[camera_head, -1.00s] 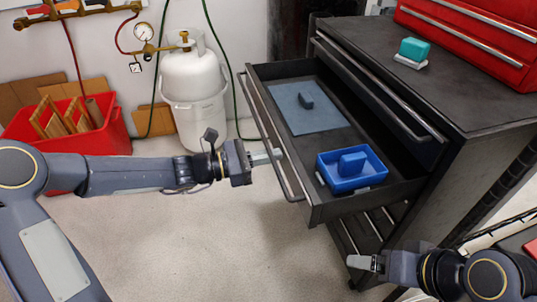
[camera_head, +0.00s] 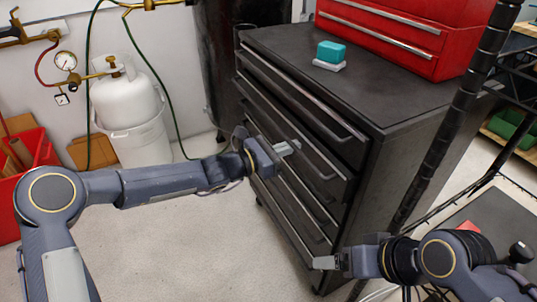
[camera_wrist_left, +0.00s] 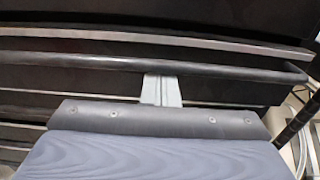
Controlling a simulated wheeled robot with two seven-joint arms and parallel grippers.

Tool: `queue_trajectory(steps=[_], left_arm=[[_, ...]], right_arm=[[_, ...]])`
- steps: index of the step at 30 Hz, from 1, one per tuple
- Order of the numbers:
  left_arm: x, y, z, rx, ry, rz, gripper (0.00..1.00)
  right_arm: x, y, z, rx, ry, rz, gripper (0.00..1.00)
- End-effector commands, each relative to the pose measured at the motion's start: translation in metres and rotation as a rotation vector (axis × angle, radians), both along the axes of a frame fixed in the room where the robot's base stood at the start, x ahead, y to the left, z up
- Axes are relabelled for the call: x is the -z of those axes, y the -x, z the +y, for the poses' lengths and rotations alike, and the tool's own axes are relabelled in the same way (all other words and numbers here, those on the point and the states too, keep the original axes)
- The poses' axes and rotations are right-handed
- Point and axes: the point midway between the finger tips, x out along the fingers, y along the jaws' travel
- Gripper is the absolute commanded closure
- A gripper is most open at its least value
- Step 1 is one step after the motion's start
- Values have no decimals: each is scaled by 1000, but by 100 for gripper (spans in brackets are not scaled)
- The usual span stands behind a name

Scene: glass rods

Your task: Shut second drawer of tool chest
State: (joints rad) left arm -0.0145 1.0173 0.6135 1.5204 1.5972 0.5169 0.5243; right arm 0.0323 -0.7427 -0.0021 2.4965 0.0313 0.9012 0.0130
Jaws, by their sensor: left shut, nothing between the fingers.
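The dark tool chest (camera_head: 400,160) stands at the centre right of the head view. Its second drawer (camera_head: 290,128) now lies flush or nearly flush with the chest front, and its inside is hidden. My left gripper (camera_head: 290,148) is shut and empty, its fingertips at the drawer fronts. In the left wrist view the closed fingers (camera_wrist_left: 162,90) point at a long dark handle bar (camera_wrist_left: 200,69) and touch it or nearly touch it. My right gripper (camera_head: 322,262) is low in front of the chest's lower right corner; its jaw opening cannot be made out.
A teal block on a grey base (camera_head: 330,54) and a red toolbox (camera_head: 385,35) sit on the chest top. A white gas cylinder (camera_head: 125,95) and a red crate (camera_head: 35,165) stand at left. Clear floor (camera_head: 180,240) lies before the chest. A dark post rises at right.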

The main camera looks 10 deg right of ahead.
Motion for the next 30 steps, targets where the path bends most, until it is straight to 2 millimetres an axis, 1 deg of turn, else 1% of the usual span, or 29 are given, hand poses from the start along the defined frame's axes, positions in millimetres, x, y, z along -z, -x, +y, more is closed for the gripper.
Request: queue_trajectory(steps=[1,4,12,25,28,30], left_arm=[[0,-1,-7,1,1,0,100],[0,-4,-17,1,0,0,100],[-1,-7,-28,0,1,1,100],[-3,-8,-28,0,4,-2,100],[-4,-9,-23,0,5,-2,100],[-4,-11,-17,-1,3,-2,100]], right_arm=[[0,0,0,0,0,0,15],[0,0,0,0,0,0,15],[0,0,0,0,0,0,15],[-1,0,0,0,0,0,15],[-4,0,0,0,0,0,15],[-7,0,0,0,0,0,15]])
